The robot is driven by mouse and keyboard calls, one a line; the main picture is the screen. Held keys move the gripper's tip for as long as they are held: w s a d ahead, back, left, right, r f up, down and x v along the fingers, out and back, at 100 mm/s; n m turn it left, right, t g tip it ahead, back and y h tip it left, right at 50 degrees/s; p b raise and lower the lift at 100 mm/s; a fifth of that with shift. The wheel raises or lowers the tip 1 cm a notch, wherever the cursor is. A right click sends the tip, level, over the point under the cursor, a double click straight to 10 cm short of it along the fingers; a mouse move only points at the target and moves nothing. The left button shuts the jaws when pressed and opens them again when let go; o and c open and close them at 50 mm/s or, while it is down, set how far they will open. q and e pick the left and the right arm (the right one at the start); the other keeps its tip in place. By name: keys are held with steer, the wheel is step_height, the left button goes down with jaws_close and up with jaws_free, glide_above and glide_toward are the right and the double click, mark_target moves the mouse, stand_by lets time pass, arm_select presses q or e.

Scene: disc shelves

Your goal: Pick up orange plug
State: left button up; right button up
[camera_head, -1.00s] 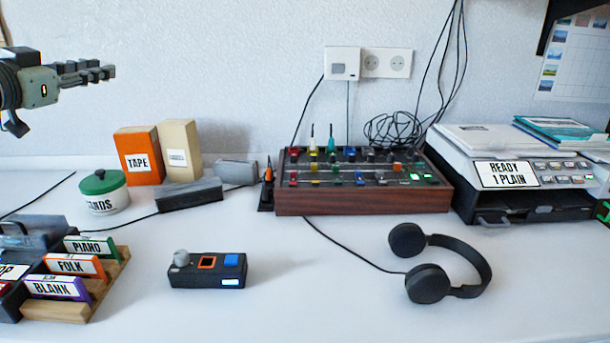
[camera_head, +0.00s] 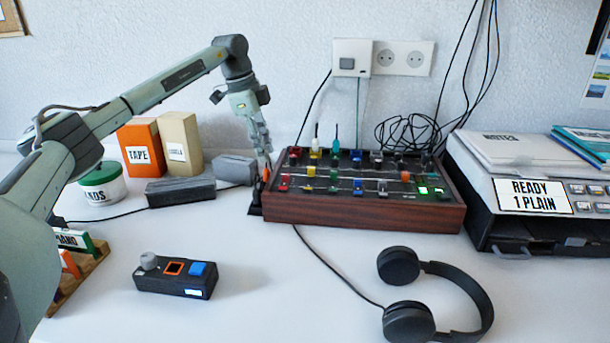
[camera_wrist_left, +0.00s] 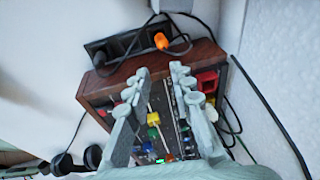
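The orange plug (camera_head: 266,174) stands in a black socket strip (camera_head: 255,207) at the left end of the wooden mixer (camera_head: 350,213). In the left wrist view the plug (camera_wrist_left: 161,41) shows whole, with the strip (camera_wrist_left: 98,54) around its base and a black cable beside it. My left gripper (camera_head: 266,165) points down close to the plug and partly overlaps it in the head view. In the left wrist view its fingers (camera_wrist_left: 160,72) are apart with nothing held between them. The plug lies just beyond the fingertips, not between them. My right gripper is not in view.
The mixer's coloured knobs lie under the left fingers in the wrist view. A grey box (camera_head: 237,168) and a dark block (camera_head: 180,191) stand left of the strip. A small control box (camera_head: 175,277) and headphones (camera_head: 435,300) lie in front. Clear table lies between them.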

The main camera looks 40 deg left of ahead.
mark_target(266, 170)
arm_select(q)
steer(key=shift+n+g+y, duration=0.4)
steer(key=shift+y, duration=0.2)
steer(key=f, duration=0.2)
steer(key=w+a+f, duration=0.1)
steer(key=f, duration=0.4)
steer(key=shift+w+a+f, duration=0.2)
steer(key=shift+w+f, duration=0.05)
steer(key=shift+f, duration=0.1)
jaws_close()
steer(key=shift+r, duration=0.1)
